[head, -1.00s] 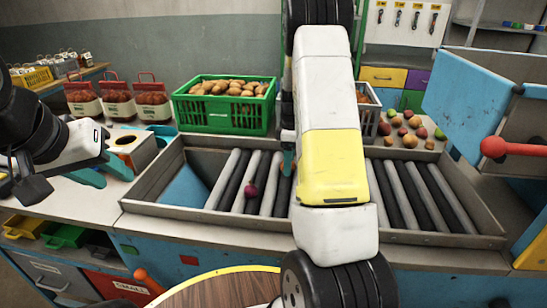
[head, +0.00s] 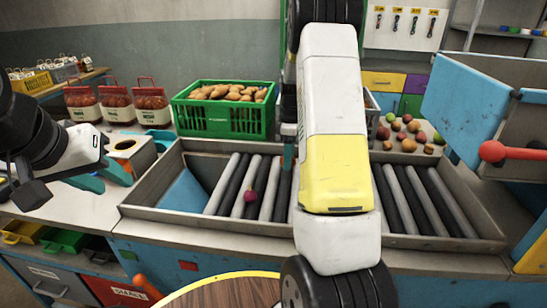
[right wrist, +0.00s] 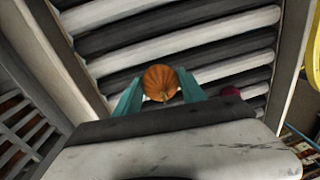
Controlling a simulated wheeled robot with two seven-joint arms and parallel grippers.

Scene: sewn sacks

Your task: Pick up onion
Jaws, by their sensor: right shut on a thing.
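A round orange-brown onion (right wrist: 161,82) sits between the teal fingers of my right gripper (right wrist: 160,90) in the right wrist view. The gripper is shut on it, above the rollers. In the head view my right arm hides the onion and most of this gripper; only a bit of teal finger shows beside the arm. My left gripper (head: 100,178) is at the left of the head view, over the counter near the scale, with its teal fingers apart and nothing seen between them.
A small dark red round item (head: 250,195) lies on the roller tray (head: 150,190); it also shows in the right wrist view (right wrist: 230,91). A green crate of potatoes (head: 222,117), sacks (head: 115,103) and loose produce (head: 408,135) stand behind. A blue hopper (head: 465,105) is at right.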

